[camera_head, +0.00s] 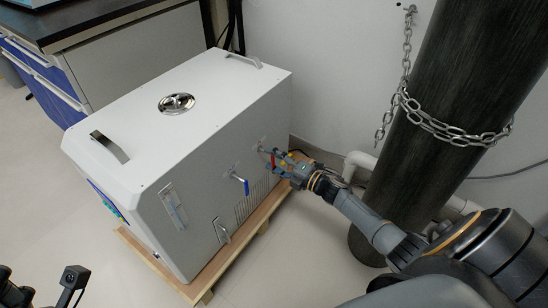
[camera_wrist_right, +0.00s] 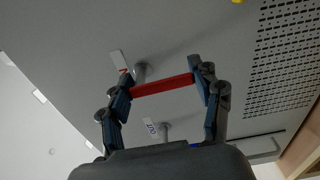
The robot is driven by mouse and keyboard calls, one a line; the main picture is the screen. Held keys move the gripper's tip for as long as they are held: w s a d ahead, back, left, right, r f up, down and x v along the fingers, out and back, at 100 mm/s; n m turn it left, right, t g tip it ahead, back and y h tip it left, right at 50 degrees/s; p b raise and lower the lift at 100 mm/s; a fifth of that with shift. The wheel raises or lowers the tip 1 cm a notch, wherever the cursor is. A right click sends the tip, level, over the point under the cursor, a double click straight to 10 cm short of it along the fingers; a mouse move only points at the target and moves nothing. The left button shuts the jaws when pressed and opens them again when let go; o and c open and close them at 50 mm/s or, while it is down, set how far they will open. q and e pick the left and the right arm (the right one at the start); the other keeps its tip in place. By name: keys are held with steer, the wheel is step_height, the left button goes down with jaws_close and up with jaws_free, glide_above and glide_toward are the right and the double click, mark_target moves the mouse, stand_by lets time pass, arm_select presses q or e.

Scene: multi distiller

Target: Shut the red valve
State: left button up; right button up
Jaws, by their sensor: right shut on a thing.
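The red valve (camera_head: 273,160) has a lever handle on the side of the white distiller (camera_head: 215,150), near its right end. My right gripper (camera_head: 281,164) is at this handle. In the right wrist view the red valve's handle (camera_wrist_right: 165,87) spans crosswise between the two fingertips of my right gripper (camera_wrist_right: 163,91), which is shut on it by its two ends. A grey stem (camera_wrist_right: 140,72) joins the handle to the distiller panel. My left gripper's fingers are not in view; only dark parts of my own show at the lower left of the head view.
A blue valve handle (camera_head: 241,184) sits left of the red one on the same panel. The distiller stands on a wooden pallet (camera_head: 210,282). A dark gas cylinder (camera_head: 440,110) with a chain (camera_head: 455,133) stands to the right. Floor in front is free.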

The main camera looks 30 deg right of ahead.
steer(key=shift+m, duration=0.3)
steer(key=o, duration=1.2)
steer(key=v, duration=1.2)
steer(key=shift+a, duration=0.1)
